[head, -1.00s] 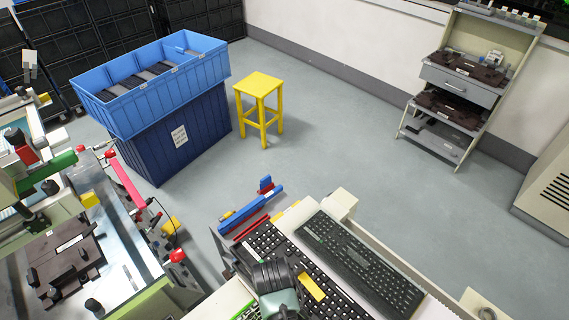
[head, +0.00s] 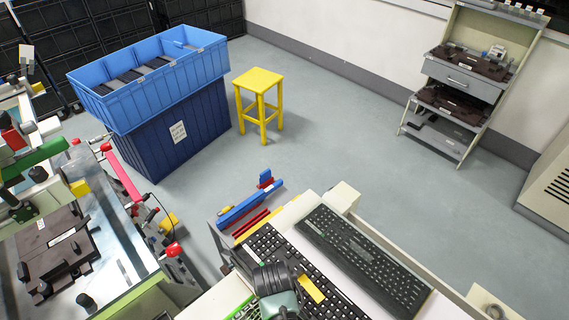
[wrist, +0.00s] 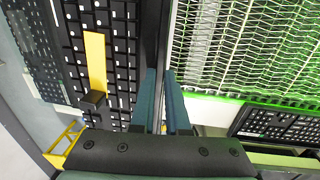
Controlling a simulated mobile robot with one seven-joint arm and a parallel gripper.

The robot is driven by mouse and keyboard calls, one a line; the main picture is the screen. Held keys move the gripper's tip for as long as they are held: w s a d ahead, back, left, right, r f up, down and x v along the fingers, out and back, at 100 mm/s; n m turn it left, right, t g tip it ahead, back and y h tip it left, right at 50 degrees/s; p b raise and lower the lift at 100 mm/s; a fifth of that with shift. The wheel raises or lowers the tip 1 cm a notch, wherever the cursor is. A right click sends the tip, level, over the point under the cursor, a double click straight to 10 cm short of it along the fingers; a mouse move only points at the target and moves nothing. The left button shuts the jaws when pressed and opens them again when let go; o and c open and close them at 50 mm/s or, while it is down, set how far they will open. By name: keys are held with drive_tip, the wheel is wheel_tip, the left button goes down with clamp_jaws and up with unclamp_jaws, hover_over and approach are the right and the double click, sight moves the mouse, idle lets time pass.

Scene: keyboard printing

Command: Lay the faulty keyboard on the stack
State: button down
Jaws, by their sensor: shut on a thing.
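A dark keyboard with a yellow strip (head: 262,243) is at the bottom centre of the head view. It also shows at the left of the wrist view (wrist: 72,45). My gripper (wrist: 162,100) is shut on its long edge, the dark strip between the teal fingers. In the head view my wrist hides part of this keyboard. A second dark keyboard (head: 365,262) lies to its right on the pale worktop. Another keyboard (wrist: 275,126) lies at the lower right of the wrist view; I cannot tell whether it belongs to a stack.
A green-edged wire mesh (wrist: 245,50) lies right of the fingers in the wrist view. A machine with a dark fixture plate (head: 58,250) stands at left. A blue crate (head: 150,98), yellow stool (head: 259,80) and shelf rack (head: 440,130) stand beyond. The floor between them is clear.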

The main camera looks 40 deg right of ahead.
drive_tip(key=shift+f, duration=0.3)
idle(0.7)
drive_tip(key=c, duration=0.8)
unclamp_jaws()
drive_tip(key=shift+c, duration=0.2)
wheel_tip(320, 180, up, 7)
drive_tip(key=p, duration=0.7)
